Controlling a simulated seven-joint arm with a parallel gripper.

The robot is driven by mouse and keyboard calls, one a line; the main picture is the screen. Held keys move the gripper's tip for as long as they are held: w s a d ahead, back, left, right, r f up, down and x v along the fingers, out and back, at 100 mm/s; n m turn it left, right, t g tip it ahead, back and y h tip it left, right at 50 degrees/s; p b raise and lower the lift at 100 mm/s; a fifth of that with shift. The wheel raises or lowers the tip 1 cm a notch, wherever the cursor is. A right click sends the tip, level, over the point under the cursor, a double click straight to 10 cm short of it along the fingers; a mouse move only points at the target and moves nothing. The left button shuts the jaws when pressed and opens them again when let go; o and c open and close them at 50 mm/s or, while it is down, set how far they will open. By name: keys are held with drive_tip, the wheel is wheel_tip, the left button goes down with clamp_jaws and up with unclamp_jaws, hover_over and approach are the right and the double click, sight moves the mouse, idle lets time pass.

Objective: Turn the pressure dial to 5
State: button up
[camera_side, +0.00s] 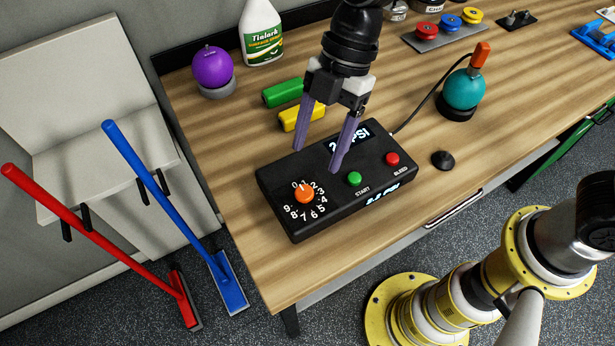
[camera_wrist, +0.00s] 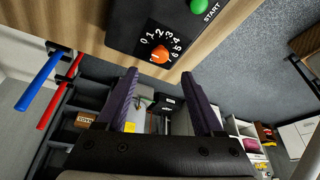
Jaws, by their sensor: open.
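The pressure dial (camera_side: 304,194) is an orange round knob on the left part of a black control box (camera_side: 268,187), ringed by white numbers 0 to 9. Its pointer seems to face the 0–1 side, but it is too small to be sure. In the wrist view the dial (camera_wrist: 160,54) shows just beyond the fingertips, between them in line of sight. My gripper (camera_side: 318,158) is open and empty, with purple fingers pointing down above the box, behind and to the right of the dial. The right finger partly hides the display (camera_side: 358,135), which ends in "PSI".
The box also carries a green START button (camera_side: 355,179) and a red BLEED button (camera_side: 392,159). Green (camera_side: 283,93) and yellow (camera_side: 301,117) blocks lie behind it. The bench's front-left corner is clear.

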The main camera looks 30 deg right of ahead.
sight(305, 191)
drive_tip(key=x, duration=0.7)
drive_tip(key=shift+f, duration=0.25)
clamp_jaws()
